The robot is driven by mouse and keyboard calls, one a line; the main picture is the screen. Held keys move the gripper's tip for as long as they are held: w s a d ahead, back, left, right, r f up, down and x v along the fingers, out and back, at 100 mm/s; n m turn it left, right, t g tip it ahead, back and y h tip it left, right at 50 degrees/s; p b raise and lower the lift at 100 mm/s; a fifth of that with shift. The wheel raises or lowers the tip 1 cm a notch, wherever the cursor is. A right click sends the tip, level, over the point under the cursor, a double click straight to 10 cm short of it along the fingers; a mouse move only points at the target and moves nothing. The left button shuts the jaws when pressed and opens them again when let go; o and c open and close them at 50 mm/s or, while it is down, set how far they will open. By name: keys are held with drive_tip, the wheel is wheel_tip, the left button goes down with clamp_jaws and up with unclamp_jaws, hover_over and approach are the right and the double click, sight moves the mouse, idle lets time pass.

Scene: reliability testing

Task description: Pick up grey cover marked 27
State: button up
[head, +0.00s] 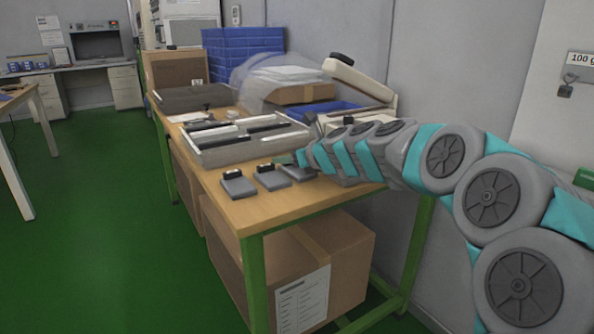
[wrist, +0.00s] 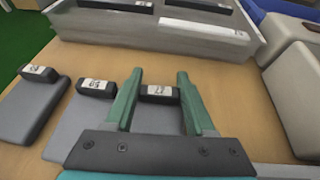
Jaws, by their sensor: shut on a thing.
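Three flat grey covers with black handles and small white labels lie in a row on the wooden table. The left cover (wrist: 24,112) and middle cover (wrist: 68,125) lie free; they also show in the head view (head: 238,187) (head: 272,181). My gripper (wrist: 160,80) has its green fingers on either side of the right cover's black handle (wrist: 160,92), shut on it. The right cover (head: 298,174) is partly hidden by the gripper and appears to be at table level. The label numbers are too small to read surely.
A grey tray (head: 205,158) with black and white parts stands behind the covers. A beige device (head: 358,79) stands at the back right, near my arm. Bare tabletop (head: 255,207) lies in front of the covers. A cardboard box (head: 345,245) is under the table.

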clamp_jaws()
drive_tip(key=shift+r, duration=0.1)
